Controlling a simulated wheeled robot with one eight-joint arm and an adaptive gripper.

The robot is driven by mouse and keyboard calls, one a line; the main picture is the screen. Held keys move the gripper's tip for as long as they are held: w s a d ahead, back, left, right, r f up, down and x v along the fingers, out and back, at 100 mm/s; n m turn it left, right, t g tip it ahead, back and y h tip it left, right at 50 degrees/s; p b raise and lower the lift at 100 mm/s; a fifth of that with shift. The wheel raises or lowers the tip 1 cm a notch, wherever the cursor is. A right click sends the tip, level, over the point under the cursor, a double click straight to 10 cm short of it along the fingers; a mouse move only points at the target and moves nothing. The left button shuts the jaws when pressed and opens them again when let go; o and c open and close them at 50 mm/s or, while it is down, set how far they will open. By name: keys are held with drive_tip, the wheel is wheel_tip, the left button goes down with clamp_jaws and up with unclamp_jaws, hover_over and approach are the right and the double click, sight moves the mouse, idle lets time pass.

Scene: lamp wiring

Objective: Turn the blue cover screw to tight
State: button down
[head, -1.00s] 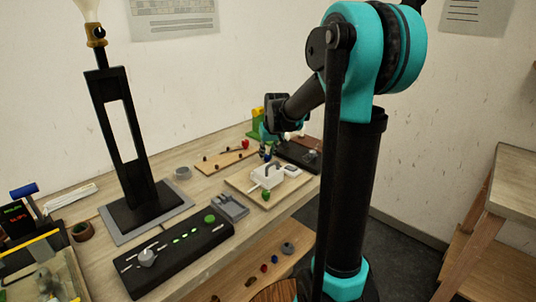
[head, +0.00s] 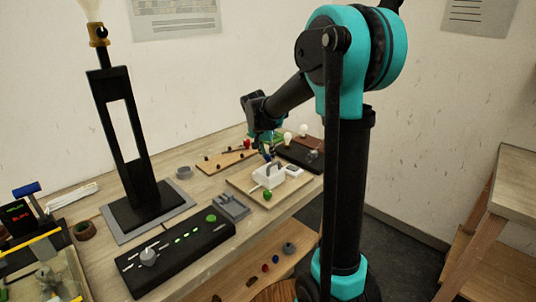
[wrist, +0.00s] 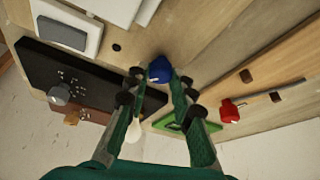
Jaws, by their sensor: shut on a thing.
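The blue cover screw (wrist: 160,69) has a dark blue head and sits between my fingertips in the wrist view. My gripper (wrist: 156,78) is shut on it. In the head view my gripper (head: 268,150) points down at the back of a white box (head: 268,180) with a dark handle-like part on top. The box stands on a wooden board (head: 240,183). The screw's shaft and seat are hidden, so I cannot tell how deep it sits.
A green knob (head: 267,196) is at the board's front. A small white switch block (head: 294,171) stands right of the box. A red knob (head: 247,144) is behind left, and a black base (head: 302,158) behind right. A black control panel (head: 180,250) lies front left.

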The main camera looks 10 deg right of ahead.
drive_tip(key=shift+m, duration=0.4)
drive_tip(key=c, duration=1.3)
unclamp_jaws()
drive_tip(key=shift+r, duration=0.1)
drive_tip(key=v, duration=1.1)
drive_tip(key=shift+a+r, duration=0.25)
drive_tip(key=shift+r, duration=0.15)
